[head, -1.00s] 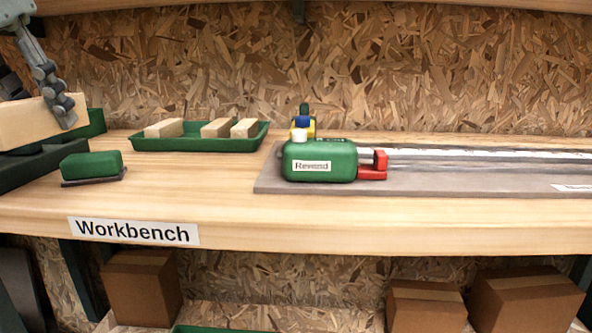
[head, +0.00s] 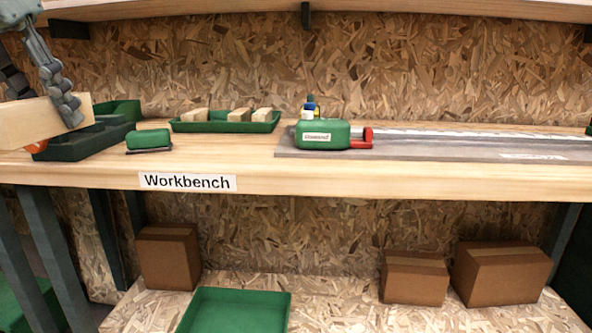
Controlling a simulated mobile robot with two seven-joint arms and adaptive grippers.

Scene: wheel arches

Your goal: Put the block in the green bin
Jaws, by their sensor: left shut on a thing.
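My left gripper (head: 62,98) is at the left edge of the head view, shut on a pale wooden block (head: 28,123). It holds the block at the left end of the workbench, in front of a dark green tray. The block's left end is cut off by the frame. A shallow green bin (head: 240,312) sits low on the shelf under the workbench, its front cut off by the frame; its visible inside looks empty. A green tray (head: 225,127) on the bench top holds several wooden blocks. My right gripper is not in view.
The workbench top (head: 400,172) lies above the lower shelf. Cardboard boxes (head: 168,260), (head: 415,277) and (head: 503,272) stand on that shelf. A green tool body (head: 322,134) sits on a grey board. A dark green tray (head: 85,143) and a small green-topped item (head: 148,140) are near the block.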

